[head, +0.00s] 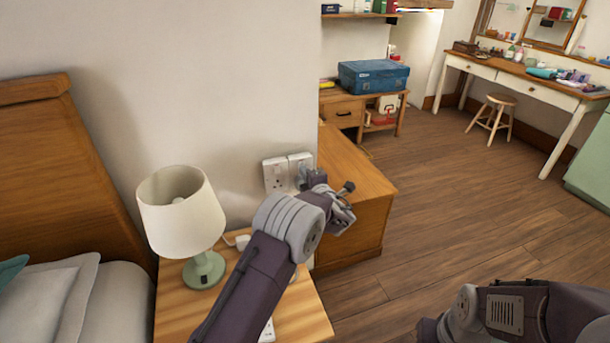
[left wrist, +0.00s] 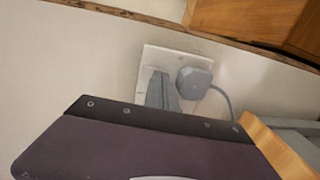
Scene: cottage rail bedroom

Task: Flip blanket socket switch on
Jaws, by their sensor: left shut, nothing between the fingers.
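Two white wall sockets, the left one (head: 275,175) and the right one (head: 299,162), sit side by side on the wall above the bedside table. My left gripper (head: 307,181) is at the right socket, its fingers shut and empty. In the left wrist view, the grey fingers (left wrist: 160,92) are in front of the white socket plate (left wrist: 151,60). A grey plug (left wrist: 195,82) with a cable sits just right of the fingers. The fingers hide part of the plate; I cannot make out the switch or whether they touch it.
A lamp (head: 181,212) with a green base stands on the bedside table (head: 305,315), left of my left arm. A wooden cabinet (head: 355,190) stands close right of the sockets. My right arm is at the lower right, its gripper out of view. Open floor (head: 440,210) lies beyond.

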